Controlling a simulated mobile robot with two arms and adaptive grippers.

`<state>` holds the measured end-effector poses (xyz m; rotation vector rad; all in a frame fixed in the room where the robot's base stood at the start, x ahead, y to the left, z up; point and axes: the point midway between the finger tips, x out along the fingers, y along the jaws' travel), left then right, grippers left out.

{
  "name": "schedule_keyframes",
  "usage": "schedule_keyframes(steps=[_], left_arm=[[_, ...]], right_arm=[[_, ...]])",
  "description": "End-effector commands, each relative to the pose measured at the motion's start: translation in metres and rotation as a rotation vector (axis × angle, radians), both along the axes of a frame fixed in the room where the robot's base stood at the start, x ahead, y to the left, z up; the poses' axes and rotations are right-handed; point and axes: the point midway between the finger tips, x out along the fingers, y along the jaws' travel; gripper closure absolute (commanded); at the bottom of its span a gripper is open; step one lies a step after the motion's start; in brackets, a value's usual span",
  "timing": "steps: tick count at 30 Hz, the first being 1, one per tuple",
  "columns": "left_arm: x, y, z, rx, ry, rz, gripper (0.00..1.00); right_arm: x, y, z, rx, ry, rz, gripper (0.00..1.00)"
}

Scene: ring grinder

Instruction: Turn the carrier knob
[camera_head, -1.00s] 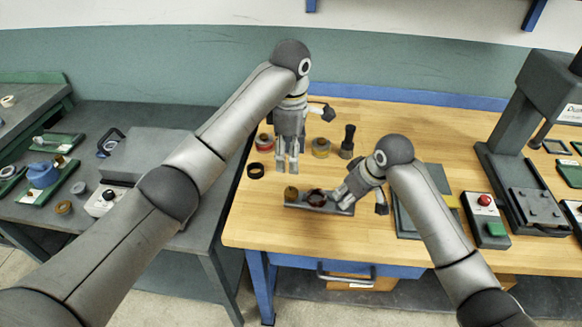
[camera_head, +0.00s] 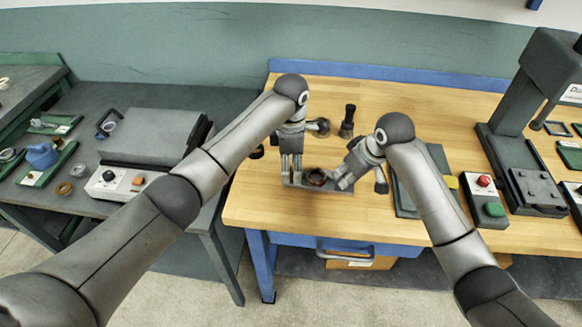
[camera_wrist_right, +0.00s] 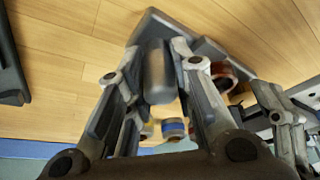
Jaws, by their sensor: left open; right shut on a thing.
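The carrier (camera_head: 322,189) is a low grey bar near the front of the wooden bench. A dark reddish-brown ring (camera_head: 316,176) sits on its middle and also shows in the right wrist view (camera_wrist_right: 222,77). My left gripper (camera_head: 291,179) points down over the carrier's left end with its fingers apart; the brass knob there is hidden by them. I cannot tell whether they touch it. My right gripper (camera_head: 340,181) is at the carrier's right end. In the right wrist view, my right gripper (camera_wrist_right: 158,58) is shut on a grey handle-like block (camera_wrist_right: 158,75) of the carrier.
A black-handled tool (camera_head: 347,122) and a round can (camera_head: 320,127) stand behind the grippers. To the right are a button box (camera_head: 484,197) and a press (camera_head: 525,150). A grey machine (camera_head: 150,140) stands on the left bench. The bench front near the carrier is clear.

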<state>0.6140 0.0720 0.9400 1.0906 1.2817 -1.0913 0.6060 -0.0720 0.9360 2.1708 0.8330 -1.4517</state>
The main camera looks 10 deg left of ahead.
Motion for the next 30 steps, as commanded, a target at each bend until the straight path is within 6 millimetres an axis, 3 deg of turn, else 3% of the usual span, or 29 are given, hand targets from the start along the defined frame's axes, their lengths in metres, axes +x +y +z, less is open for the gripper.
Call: schedule_keyframes(steps=[12,23,30], left_arm=[[0.0001,0.0001,-0.0105,0.0,0.0,-0.001,0.45],[0.0002,0.0,-0.0102,0.0,-0.001,-0.001,0.9],[0.0002,-0.0002,-0.0102,-0.002,-0.001,-0.067,0.92]], right_arm=[[0.0001,0.0002,0.0001,0.0,0.0,0.0,1.0],[0.0,0.0002,0.0002,0.001,-0.001,0.0,1.0],[0.0,0.0002,0.0002,0.001,-0.001,0.0,1.0]])
